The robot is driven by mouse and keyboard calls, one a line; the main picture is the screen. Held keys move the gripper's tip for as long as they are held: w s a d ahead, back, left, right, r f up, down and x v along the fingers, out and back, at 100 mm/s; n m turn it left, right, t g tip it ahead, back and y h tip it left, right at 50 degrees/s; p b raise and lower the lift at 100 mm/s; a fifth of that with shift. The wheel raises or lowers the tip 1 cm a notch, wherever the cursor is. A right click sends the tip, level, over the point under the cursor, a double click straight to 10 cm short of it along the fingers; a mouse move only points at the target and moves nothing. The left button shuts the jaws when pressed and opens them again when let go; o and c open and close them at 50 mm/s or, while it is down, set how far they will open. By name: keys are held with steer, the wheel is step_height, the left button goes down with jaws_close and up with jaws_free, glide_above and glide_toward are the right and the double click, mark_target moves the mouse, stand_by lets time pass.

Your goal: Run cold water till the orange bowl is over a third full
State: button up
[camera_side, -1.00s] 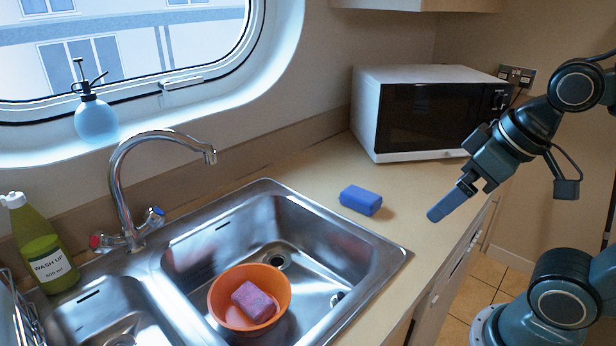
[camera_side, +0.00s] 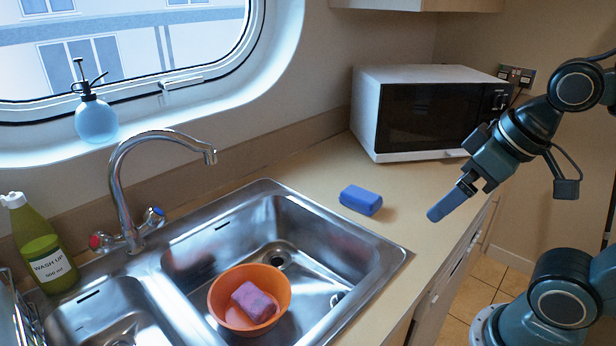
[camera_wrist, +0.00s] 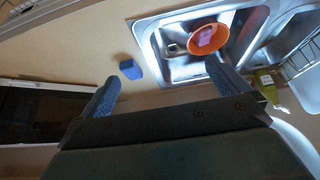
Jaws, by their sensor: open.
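The orange bowl (camera_side: 225,299) sits in the sink's larger basin, with a pink-purple sponge (camera_side: 254,302) inside it. No water shows in the bowl. The chrome tap (camera_side: 122,190) stands behind the sink, its spout (camera_side: 209,156) above the basin and no stream visible. It has a blue-marked knob (camera_side: 155,216) on the right and a red-marked knob (camera_side: 97,241) on the left. My gripper (camera_side: 440,212) is open and empty above the counter's right edge, well away from the tap. In the wrist view its fingers (camera_wrist: 160,88) are spread apart, with the bowl (camera_wrist: 222,38) beyond them.
A blue sponge (camera_side: 361,200) lies on the counter right of the sink. A microwave (camera_side: 430,112) stands behind it. A green wash-up bottle (camera_side: 45,250) is left of the tap, and a blue spray bottle (camera_side: 96,120) stands on the windowsill. A smaller basin (camera_side: 110,312) is at left.

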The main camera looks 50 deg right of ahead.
steer(key=shift+w, duration=0.1)
steer(key=c, duration=0.9)
steer(key=shift+w+a+f, duration=0.1)
steer(key=shift+w+a, duration=0.05)
steer(key=shift+w, duration=0.4)
steer(key=c, duration=0.7)
steer(key=w, duration=0.2)
steer(key=w+a+f+n+g, duration=0.1)
steer(key=w, duration=0.1)
steer(key=w+a+f+n, duration=0.1)
steer(key=w, duration=0.1)
steer(key=shift+g, duration=0.3)
jaws_close()
steer(key=w+a+f+n+g, duration=0.2)
steer(key=w+a+f, duration=0.2)
steer(key=f, duration=0.5)
steer(key=w+a+f+n+g, duration=0.2)
steer(key=w+a+f, duration=0.2)
steer(key=w+f, duration=0.3)
step_height(320, 180, down, 3)
steer(key=shift+w+a+r+n, duration=0.1)
steer(key=shift+w+a+n, duration=0.25)
steer(key=shift+a+n, duration=0.05)
